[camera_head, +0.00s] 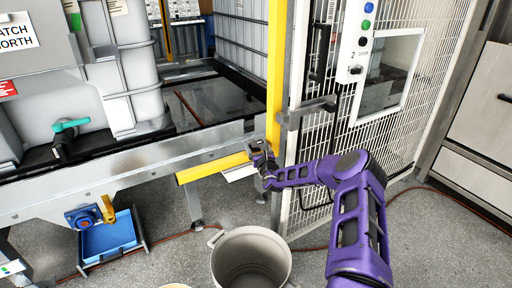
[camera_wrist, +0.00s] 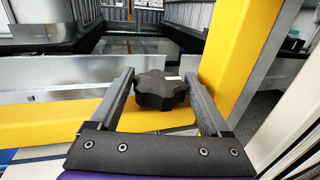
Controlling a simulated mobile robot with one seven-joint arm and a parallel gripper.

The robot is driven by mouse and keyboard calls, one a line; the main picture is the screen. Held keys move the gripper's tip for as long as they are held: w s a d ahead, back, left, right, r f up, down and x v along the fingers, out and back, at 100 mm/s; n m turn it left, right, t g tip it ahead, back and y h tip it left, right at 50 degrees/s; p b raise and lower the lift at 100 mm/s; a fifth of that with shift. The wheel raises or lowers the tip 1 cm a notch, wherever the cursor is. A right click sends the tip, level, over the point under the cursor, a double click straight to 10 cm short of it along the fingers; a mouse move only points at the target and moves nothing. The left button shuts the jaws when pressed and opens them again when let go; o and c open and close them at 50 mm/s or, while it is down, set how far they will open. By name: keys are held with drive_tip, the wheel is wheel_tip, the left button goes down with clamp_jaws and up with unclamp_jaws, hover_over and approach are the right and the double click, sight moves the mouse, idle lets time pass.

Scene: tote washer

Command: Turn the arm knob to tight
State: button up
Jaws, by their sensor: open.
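The arm knob (camera_wrist: 160,91) is a black lobed knob with a small white mark on its right side. It sits on top of a yellow arm (camera_wrist: 70,122), close to a yellow post (camera_wrist: 238,60). In the wrist view my gripper (camera_wrist: 160,78) is open, with one finger to the left of the knob and one to the right. I see gaps at both sides, so the fingers do not appear to touch it. In the head view my gripper (camera_head: 260,160) is at the right end of the yellow arm (camera_head: 215,168) and hides most of the knob.
A mesh door (camera_head: 385,110) with a button panel (camera_head: 358,40) stands to the right of the yellow post (camera_head: 276,75). A grey bucket (camera_head: 218,240) stands on the floor below. A metal rail (camera_head: 130,165) runs left, with a blue tray (camera_head: 110,238) under it.

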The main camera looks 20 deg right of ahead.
drive_tip(key=shift+w, duration=0.1)
drive_tip(key=c, duration=1.1)
